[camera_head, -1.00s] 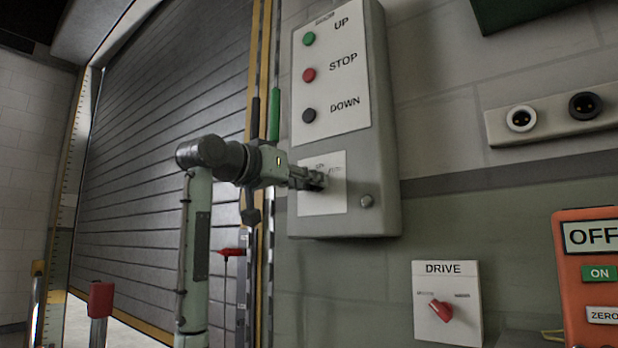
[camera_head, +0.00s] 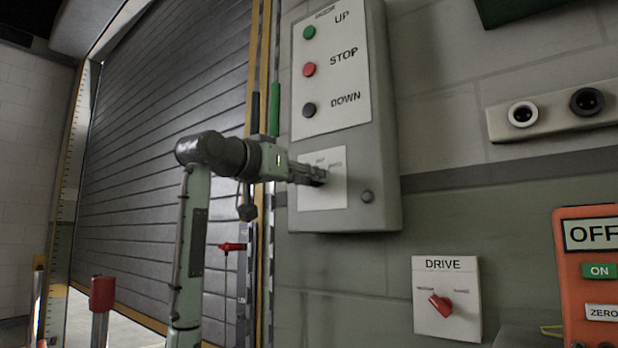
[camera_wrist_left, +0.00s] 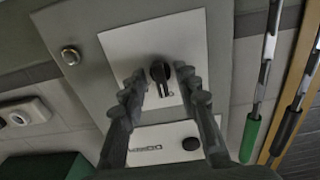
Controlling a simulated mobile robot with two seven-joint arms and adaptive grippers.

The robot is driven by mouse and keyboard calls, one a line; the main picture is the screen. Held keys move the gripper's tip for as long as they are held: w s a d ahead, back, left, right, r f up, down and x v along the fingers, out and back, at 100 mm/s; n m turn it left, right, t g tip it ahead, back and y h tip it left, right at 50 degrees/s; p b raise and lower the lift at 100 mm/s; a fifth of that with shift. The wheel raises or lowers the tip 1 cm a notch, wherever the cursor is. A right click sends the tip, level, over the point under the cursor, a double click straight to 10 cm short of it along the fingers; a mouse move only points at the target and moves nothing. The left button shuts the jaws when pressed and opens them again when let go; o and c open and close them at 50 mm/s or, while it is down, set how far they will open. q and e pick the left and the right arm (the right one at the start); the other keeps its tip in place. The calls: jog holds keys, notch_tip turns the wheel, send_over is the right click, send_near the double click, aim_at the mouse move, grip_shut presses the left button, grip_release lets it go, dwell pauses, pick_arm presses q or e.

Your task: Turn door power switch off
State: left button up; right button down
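The grey door control box (camera_head: 375,150) hangs on the wall beside the shutter door. On its lower white plate (camera_head: 322,200) is a rotary switch, mostly hidden by my left gripper in the head view. In the left wrist view the switch shows as a black knob (camera_wrist_left: 160,72) on the white plate (camera_wrist_left: 192,38). My left gripper (camera_head: 322,178) is right in front of this plate. In the left wrist view the left gripper (camera_wrist_left: 159,78) is open, with one fingertip on each side of the knob; I cannot tell whether they touch it. My right gripper is not in view.
Green (camera_head: 310,32), red (camera_head: 309,70) and black (camera_head: 309,110) buttons sit above the switch plate. A silver knob (camera_head: 367,196) is at its lower right. A DRIVE switch panel (camera_head: 447,310) and an orange panel (camera_head: 580,270) are further right.

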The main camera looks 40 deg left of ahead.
pick_arm(q)
jog(key=shift+s, duration=0.1)
jog(key=s+a, duration=0.1)
jog(key=s, duration=1)
jog(key=shift+s, duration=0.4)
